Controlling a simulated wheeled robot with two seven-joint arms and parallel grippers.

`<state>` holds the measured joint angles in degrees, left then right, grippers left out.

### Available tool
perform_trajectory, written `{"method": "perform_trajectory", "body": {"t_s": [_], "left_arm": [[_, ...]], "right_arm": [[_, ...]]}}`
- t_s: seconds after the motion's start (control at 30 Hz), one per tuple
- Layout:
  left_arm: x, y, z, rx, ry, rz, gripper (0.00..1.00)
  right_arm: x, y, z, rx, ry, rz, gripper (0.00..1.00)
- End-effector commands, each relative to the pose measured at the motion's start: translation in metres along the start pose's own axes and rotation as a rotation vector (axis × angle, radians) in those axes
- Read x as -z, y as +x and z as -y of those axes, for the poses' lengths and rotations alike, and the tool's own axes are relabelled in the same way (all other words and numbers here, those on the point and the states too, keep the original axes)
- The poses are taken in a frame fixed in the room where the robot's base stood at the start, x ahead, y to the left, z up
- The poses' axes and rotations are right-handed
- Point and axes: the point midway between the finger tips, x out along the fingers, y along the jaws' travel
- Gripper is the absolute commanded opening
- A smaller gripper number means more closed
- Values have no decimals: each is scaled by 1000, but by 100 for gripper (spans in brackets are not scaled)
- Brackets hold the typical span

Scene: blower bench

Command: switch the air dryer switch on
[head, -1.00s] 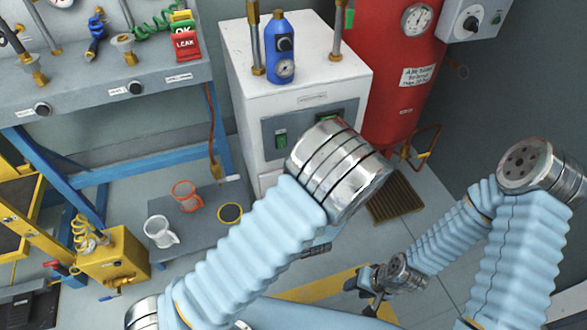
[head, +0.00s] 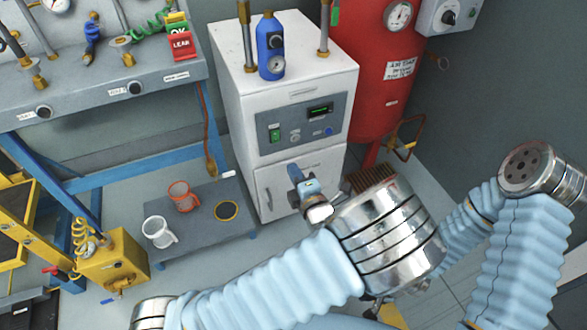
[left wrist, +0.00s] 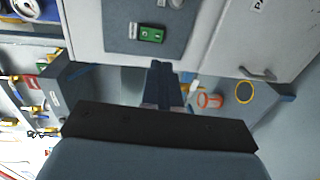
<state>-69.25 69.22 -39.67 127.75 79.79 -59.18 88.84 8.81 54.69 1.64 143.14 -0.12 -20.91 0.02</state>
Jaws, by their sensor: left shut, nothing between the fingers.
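The air dryer (head: 238,90) is a white cabinet with a grey front panel. Its green switch (head: 275,135) sits at the left of that panel, and no lever or hand covers it. The switch also shows in the left wrist view (left wrist: 147,33), beyond the fingertips. My left gripper (head: 293,172) is in front of the cabinet, below the panel and a little right of the switch in the head view. Its fingers (left wrist: 163,72) are shut with nothing between them, apart from the switch.
A blue bottle-shaped filter (head: 270,48) and brass-ended pipes stand on the dryer. A red tank (head: 375,75) is behind right. A low grey platform (head: 203,242) holds a white jug (head: 157,232) and an orange jug (head: 181,196). A workbench (head: 100,120) stands at left.

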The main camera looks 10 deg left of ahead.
Motion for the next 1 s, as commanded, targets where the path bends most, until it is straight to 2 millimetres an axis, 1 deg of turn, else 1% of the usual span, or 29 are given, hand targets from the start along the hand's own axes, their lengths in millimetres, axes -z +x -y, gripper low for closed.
{"method": "perform_trajectory", "body": {"t_s": [0.1, 0.3, 0.4, 0.5, 0.6, 0.7, 1.0], "left_arm": [[1, 26, -1, -1, 3, -3, 0], [1, 69, -1, -1, 3, -2, 0], [0, 86, -1, 0, 3, -1, 0], [0, 100, -1, 1, 3, 0, 0], [0, 108, -1, 0, 2, 0, 0], [0, 112, 0, 1, 1, 0, 0], [0, 113, 0, 1, 1, 1, 0]], "right_arm": [[0, -4, 2, 0, 0, 0, 43], [0, -10, 4, 1, -1, 1, 43], [0, -12, 5, 1, -2, 1, 43], [0, -14, 6, 2, -2, 2, 43], [0, -16, 7, 2, -2, 2, 43], [0, -16, 7, 2, -3, 2, 43], [0, -16, 7, 2, -3, 2, 43]]}}
